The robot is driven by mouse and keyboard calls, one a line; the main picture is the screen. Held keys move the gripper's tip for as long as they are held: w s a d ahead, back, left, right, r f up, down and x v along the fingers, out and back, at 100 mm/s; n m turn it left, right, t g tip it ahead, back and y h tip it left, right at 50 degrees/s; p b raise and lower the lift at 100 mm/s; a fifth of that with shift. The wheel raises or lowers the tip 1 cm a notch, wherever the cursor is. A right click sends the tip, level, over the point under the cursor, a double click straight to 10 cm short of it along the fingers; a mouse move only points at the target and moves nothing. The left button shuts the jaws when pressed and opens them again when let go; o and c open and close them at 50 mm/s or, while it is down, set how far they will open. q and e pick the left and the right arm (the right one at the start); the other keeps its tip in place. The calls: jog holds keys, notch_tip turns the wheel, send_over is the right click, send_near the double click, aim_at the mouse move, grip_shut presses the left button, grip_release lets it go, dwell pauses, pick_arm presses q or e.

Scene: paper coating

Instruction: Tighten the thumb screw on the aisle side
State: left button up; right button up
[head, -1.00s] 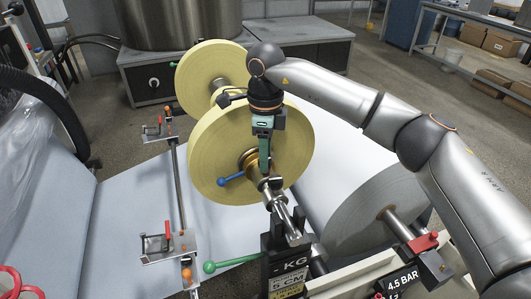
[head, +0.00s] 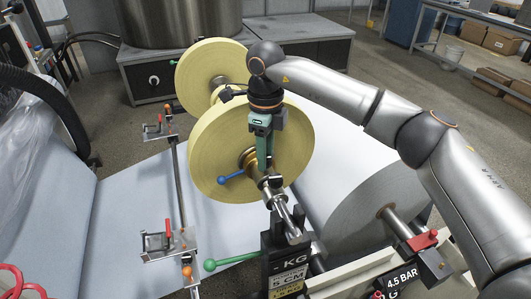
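My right gripper (head: 263,168) points down in front of the near cream roll (head: 215,145), on its core side. Its green fingers reach the brass collar (head: 247,158) around the shaft (head: 284,211). A blue-handled lever (head: 231,176) sticks out to the left of the collar. I cannot make out a thumb screw apart from the collar; the fingers cover that spot. Whether the fingers are open or shut on something cannot be told from here. My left gripper is not in view.
A second cream disc (head: 205,65) sits further back on the same shaft. A grey-white roll (head: 365,210) lies at the right, near a red clamp (head: 422,241). A green-knobbed lever (head: 211,265) and a rail with red-handled clamps (head: 167,230) stand at the left.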

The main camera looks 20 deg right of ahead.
jog(key=o, duration=0.4)
notch_tip(320, 180, up, 13)
jog(key=shift+f, duration=0.2)
dwell(0.3)
dwell(0.4)
